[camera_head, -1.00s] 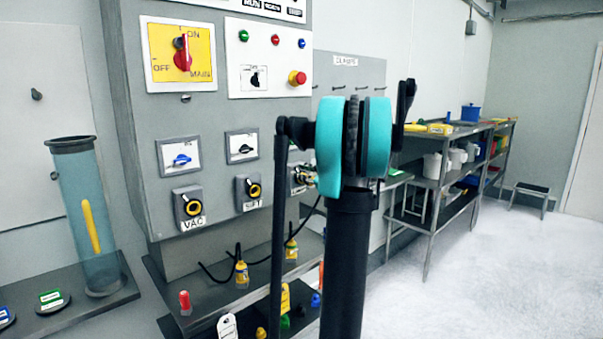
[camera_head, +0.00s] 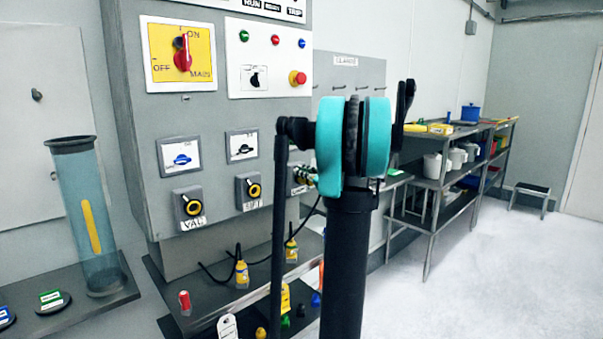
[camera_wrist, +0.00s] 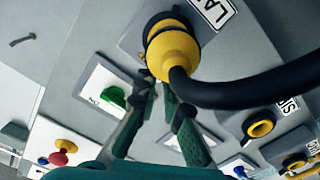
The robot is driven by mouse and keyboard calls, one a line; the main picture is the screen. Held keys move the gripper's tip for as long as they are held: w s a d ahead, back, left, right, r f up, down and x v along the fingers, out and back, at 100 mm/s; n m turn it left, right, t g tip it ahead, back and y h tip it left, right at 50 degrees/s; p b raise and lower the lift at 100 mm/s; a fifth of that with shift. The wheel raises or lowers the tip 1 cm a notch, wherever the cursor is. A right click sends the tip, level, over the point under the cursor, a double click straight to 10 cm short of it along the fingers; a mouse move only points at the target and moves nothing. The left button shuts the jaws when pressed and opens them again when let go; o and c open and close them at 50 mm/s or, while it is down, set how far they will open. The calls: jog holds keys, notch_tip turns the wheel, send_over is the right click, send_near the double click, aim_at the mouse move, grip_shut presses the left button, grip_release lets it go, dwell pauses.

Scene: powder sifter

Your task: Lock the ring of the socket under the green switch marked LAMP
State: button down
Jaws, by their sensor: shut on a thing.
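The LAMP socket (camera_wrist: 134,38) is at the top of the wrist view, beside a white label partly cut off by the frame. A yellow plug (camera_wrist: 174,52) with a thick black cable sits in it, and a dark ring (camera_wrist: 152,25) surrounds the joint. The green switch (camera_wrist: 113,97) is to the left of my gripper. My gripper (camera_wrist: 158,84) has its fingertips close together at the ring's edge by the plug, shut on it; the exact contact is partly hidden. In the head view, my arm covers most of this socket (camera_head: 299,189).
The VAC socket (camera_head: 188,207) and the SIFT socket (camera_head: 250,191) are empty on the same panel. Two yellow plugs, one here (camera_head: 241,272), stand on the shelf below. The black cable (camera_wrist: 262,85) crosses the right of the wrist view. Open floor lies to the right.

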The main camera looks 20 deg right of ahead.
jog(key=m, duration=0.1)
jog(key=d+m, duration=0.1)
jog(key=m, duration=0.1)
jog(key=shift+w+r, duration=0.2)
jog(key=m, duration=0.1)
jog(key=d+m, duration=0.1)
jog(key=shift+w+m, duration=0.15)
jog(key=shift+m, duration=0.25)
jog(key=m, duration=0.2)
jog(key=d+m, duration=0.1)
jog(key=m, duration=0.2)
jog(key=shift+w+d+f+m, duration=0.25)
jog(key=shift+w+d+m, duration=0.05)
jog(key=shift+w+d, duration=0.1)
jog(key=c, duration=1.6)
grip_release()
jog(key=shift+c, duration=0.2)
jog(key=shift+s+d, duration=0.1)
jog(key=shift+s, duration=0.05)
jog(key=v, duration=1.1)
jog(key=shift+s, duration=0.4)
